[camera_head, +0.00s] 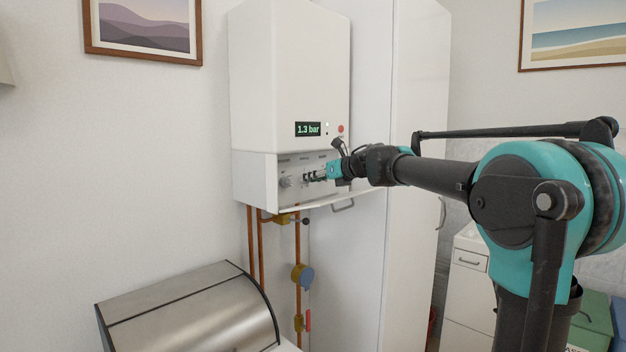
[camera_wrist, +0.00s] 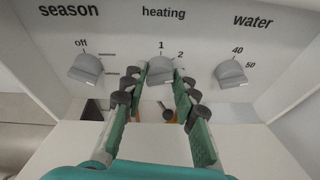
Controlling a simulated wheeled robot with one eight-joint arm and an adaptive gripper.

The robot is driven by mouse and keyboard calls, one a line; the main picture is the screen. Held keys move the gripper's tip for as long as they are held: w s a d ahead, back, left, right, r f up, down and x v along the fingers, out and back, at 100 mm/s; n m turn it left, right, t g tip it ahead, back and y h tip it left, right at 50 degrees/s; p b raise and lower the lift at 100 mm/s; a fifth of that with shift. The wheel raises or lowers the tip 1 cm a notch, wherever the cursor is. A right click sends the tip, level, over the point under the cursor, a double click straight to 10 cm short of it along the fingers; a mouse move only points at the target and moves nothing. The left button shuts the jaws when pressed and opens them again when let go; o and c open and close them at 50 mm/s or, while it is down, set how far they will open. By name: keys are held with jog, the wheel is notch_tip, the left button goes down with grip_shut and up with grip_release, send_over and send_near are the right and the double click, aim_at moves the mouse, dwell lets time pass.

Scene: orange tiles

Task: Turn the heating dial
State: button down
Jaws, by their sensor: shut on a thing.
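The heating dial (camera_wrist: 160,72) is a grey knob under the label "heating", in the middle of the boiler's control panel. The marks 1 and 2 show above it, with 1 straight above the knob. My gripper (camera_wrist: 161,82) is shut on the heating dial, one green-padded finger on each side of it. In the head view my gripper (camera_head: 318,176) reaches in from the right to the panel and hides most of the dial there.
The season dial (camera_wrist: 86,69), near "off", is on the left and the water dial (camera_wrist: 231,74) on the right. The white boiler (camera_head: 288,75) shows "1.3 bar". An open flap (camera_head: 312,207) is below the panel. Copper pipes (camera_head: 260,255) and a steel bread bin (camera_head: 195,315) are lower down.

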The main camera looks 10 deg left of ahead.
jog(key=shift+s+a+n+t+h, duration=0.15)
jog(key=shift+n+t+h, duration=0.5)
jog(key=shift+n, duration=0.95)
jog(key=c, duration=1.2)
grip_release()
jog(key=v, duration=1.2)
jog(key=shift+s+f, duration=0.1)
jog(key=shift+f, duration=0.25)
